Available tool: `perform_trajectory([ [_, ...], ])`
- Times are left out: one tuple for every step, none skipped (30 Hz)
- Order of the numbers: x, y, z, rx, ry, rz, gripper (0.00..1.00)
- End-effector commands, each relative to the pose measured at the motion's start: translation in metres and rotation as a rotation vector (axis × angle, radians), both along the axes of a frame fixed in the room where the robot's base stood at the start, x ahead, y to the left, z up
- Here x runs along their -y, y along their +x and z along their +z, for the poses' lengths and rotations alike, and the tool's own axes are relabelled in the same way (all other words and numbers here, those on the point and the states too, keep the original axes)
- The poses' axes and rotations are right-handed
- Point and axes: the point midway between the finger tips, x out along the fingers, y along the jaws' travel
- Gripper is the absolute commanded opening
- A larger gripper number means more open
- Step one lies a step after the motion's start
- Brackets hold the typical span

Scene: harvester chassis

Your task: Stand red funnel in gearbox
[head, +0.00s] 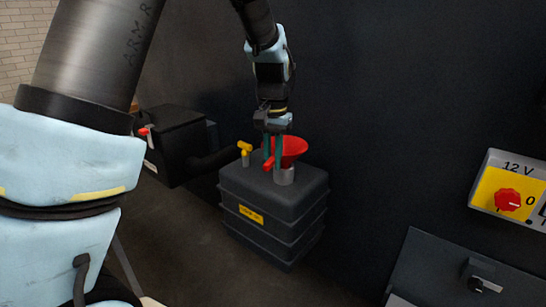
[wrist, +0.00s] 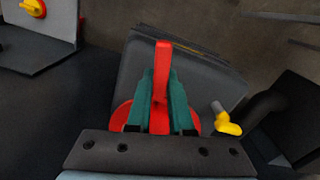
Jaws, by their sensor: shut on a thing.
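The red funnel (head: 293,149) is upright over the light grey filler neck (head: 285,176) on top of the dark grey gearbox (head: 268,240). Its lower end meets the neck in the head view; how deep the spout sits I cannot tell. My gripper (head: 273,160) points down with its teal fingers shut on the funnel's red handle. In the wrist view the handle (wrist: 163,62) shows between the two fingers (wrist: 162,95), with red rim on both sides. The gearbox top (wrist: 205,75) lies below; the neck is hidden there.
A yellow tap-like handle (head: 245,150) stands on the gearbox top left of the funnel, also seen in the wrist view (wrist: 228,121). A black box with a pipe (head: 172,148) is at left. A 12 V switch panel (head: 508,190) is at right. Dark wall stands behind.

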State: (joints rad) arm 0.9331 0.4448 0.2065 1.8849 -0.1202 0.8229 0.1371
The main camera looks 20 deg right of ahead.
Motion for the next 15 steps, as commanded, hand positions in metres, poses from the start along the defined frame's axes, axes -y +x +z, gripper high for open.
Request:
perform_trajectory([
  [0.0001,0.0001,-0.0009,0.0,0.0,0.0,0.0],
  [0.0001,0.0001,-0.001,0.0,0.0,0.0,0.0],
  [0.0001,0.0001,-0.0011,0.001,-0.001,0.0,0.0],
  [0.0001,0.0001,-0.001,0.001,-0.001,0.0,0.0],
  [0.0001,0.0001,-0.001,0.001,-0.001,0.0,0.0],
  [0.0001,0.0001,-0.0009,0.0,0.0,0.0,0.0],
  [0.0001,0.0001,-0.0009,0.0,0.0,0.0,0.0],
  [0.0001,0.0001,-0.0009,0.0,0.0,0.0,0.0],
  [0.0001,0.0001,-0.0009,0.0,0.0,0.0,0.0],
  [0.0001,0.0,-0.0009,0.0,0.0,0.0,0.23],
  [0.0001,-0.0001,-0.0009,0.0,0.0,0.0,0.26],
  [0.0001,0.0,-0.0009,0.0,0.0,0.0,0.31],
  [0.0001,0.0,-0.0009,0.0,0.0,0.0,0.34],
  [0.0001,-0.0001,-0.0009,0.0,0.0,0.0,0.37],
  [0.0001,-0.0001,-0.0009,0.0,0.0,0.0,0.42],
])
